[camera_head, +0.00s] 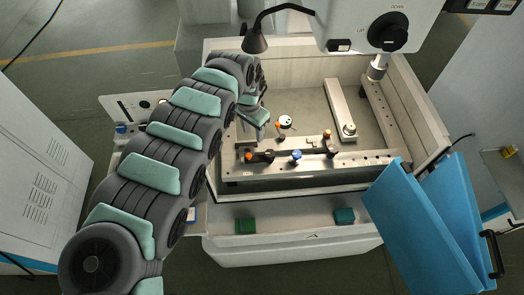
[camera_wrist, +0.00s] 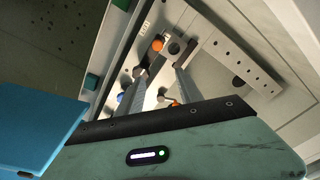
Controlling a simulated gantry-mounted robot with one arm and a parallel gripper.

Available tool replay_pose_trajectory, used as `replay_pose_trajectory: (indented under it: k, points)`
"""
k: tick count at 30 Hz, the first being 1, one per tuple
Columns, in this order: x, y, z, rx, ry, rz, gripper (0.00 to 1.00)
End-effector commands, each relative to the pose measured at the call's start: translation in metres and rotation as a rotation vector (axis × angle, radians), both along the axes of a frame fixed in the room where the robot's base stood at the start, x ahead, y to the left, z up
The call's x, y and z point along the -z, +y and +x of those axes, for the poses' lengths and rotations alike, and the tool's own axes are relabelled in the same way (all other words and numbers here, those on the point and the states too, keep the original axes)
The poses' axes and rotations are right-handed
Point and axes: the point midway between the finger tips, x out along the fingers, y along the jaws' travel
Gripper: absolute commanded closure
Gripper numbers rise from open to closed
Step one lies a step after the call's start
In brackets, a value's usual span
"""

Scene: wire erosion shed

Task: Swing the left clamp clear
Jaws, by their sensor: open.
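The left clamp (camera_head: 262,157) is dark with an orange tip, on the near rail of the machine's work frame. In the wrist view its orange end (camera_wrist: 158,43) shows beyond the fingers. My gripper (camera_head: 262,113) hangs over the tank, behind and above the clamp in the head view, apparently not touching it. In the wrist view my gripper's two fingers (camera_wrist: 165,66) are spread apart with nothing held between them. A second orange-tipped clamp (camera_head: 330,147) sits farther right on the rail, and a blue knob (camera_head: 296,157) stands between them.
A steel bar (camera_head: 341,108) with a round fitting runs to the right. The machine head (camera_head: 375,30) and a black lamp (camera_head: 255,40) overhang behind. Blue doors (camera_head: 415,220) stand open at front right.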

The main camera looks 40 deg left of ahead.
Motion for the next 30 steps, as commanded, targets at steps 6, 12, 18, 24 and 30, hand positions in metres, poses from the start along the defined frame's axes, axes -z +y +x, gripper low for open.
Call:
replay_pose_trajectory:
  k: [6, 12, 18, 24, 30]
  points:
    - [0.003, 0.008, -0.032, -0.004, 0.083, -0.003, 0.57]
    - [0.03, 0.006, -0.03, -0.004, 0.077, -0.005, 0.57]
    - [0.062, 0.006, -0.029, -0.003, 0.075, -0.005, 0.57]
    - [0.088, 0.006, -0.028, -0.003, 0.073, -0.004, 0.57]
    - [0.102, 0.007, -0.029, -0.003, 0.074, -0.002, 0.57]
